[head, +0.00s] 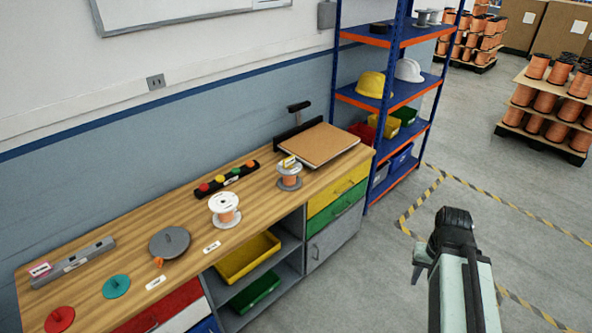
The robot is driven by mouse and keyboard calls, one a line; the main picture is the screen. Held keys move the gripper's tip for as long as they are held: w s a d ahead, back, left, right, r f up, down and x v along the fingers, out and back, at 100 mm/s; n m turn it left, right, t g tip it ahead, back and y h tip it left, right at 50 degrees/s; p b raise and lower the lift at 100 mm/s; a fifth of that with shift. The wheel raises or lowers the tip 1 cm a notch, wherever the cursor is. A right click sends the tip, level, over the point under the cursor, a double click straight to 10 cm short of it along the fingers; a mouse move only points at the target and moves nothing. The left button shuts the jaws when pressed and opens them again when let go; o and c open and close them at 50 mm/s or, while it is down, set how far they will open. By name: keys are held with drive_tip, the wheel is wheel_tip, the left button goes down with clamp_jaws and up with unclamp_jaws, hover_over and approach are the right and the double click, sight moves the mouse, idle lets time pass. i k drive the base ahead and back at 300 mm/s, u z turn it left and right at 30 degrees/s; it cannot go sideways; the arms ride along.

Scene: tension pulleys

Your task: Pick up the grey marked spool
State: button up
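The grey spool (289,180) stands upright on the wooden workbench (130,262), toward its right end. It carries copper-coloured wire and a yellow marker on top. A white spool (224,208) with copper wire stands to its left and nearer the front edge. My arm is at the lower right over the floor, well apart from the bench. My gripper (420,264) seems to be the small dark part at the arm's left side; its fingers cannot be made out, and nothing is seen held.
A brown board (318,145) lies right behind the grey spool. A dark strip with coloured knobs (226,179), a grey disc (170,243), and red and teal discs (116,287) lie left. A blue shelf rack (385,100) stands beyond the bench.

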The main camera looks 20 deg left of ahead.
sight(289, 181)
drive_tip(key=z, duration=0.25)
drive_tip(key=i, duration=2.7)
drive_tip(key=u, duration=4.05)
drive_tip(key=i, duration=1)
drive_tip(key=u, duration=0.1)
